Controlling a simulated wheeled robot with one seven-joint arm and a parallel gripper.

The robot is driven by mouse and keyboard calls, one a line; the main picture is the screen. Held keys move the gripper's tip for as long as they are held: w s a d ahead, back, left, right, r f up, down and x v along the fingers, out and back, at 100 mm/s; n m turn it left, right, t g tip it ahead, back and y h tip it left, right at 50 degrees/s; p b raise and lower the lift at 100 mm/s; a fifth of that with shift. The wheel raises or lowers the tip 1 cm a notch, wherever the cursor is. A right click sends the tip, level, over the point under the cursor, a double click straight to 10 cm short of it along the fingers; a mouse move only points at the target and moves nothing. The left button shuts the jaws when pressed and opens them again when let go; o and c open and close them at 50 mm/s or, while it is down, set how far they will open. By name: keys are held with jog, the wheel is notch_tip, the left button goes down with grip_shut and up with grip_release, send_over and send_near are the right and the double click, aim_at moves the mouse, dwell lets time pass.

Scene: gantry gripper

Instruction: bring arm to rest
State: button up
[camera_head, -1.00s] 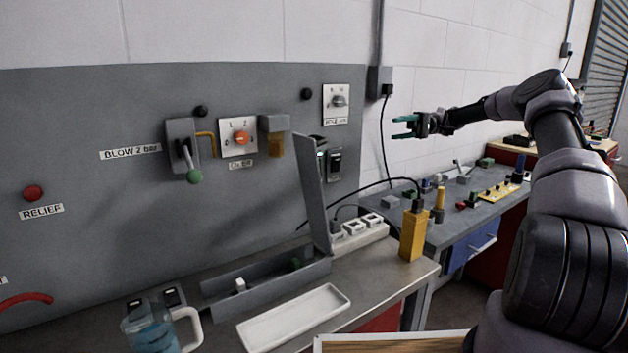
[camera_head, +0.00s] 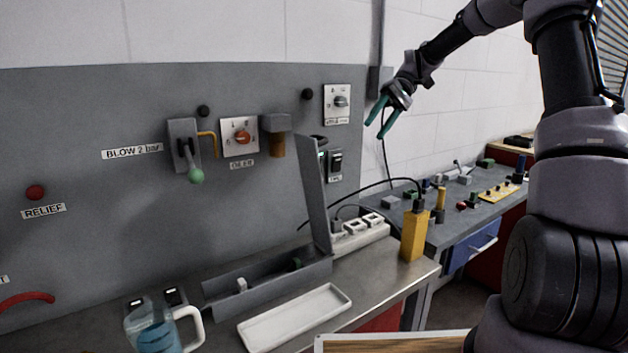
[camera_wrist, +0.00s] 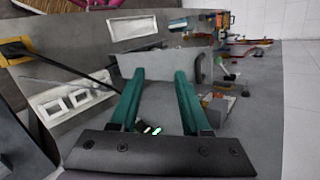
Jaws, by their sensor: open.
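My gripper (camera_head: 381,115) hangs in the air in front of the right part of the grey panel and the wall, its teal fingers pointing down and to the left. The fingers are apart with nothing between them. In the wrist view my gripper (camera_wrist: 160,75) shows the same two open fingers, with the upright lid of the grey box (camera_wrist: 140,64) beyond them. My arm rises on the right side of the head view and bends over at the top.
On the bench stand an open grey box (camera_head: 265,284), a white tray (camera_head: 295,316), a jug (camera_head: 152,333) and a yellow pendant (camera_head: 413,235).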

jog(key=s+d+r+m+t+h, duration=0.1)
jog(key=s+d+m+t, duration=0.2)
jog(key=s, duration=0.5)
jog(key=s+d+r+m+t+h, duration=0.2)
jog(key=s+t, duration=0.4)
jog(key=s, duration=0.2)
jog(key=s+d+r+m+t+h, duration=0.2)
jog(key=s+t, duration=0.3)
jog(key=s, duration=0.3)
jog(key=shift+d+r+m, duration=0.2)
jog(key=shift+d+m, duration=0.6)
jog(key=shift+d, duration=0.05)
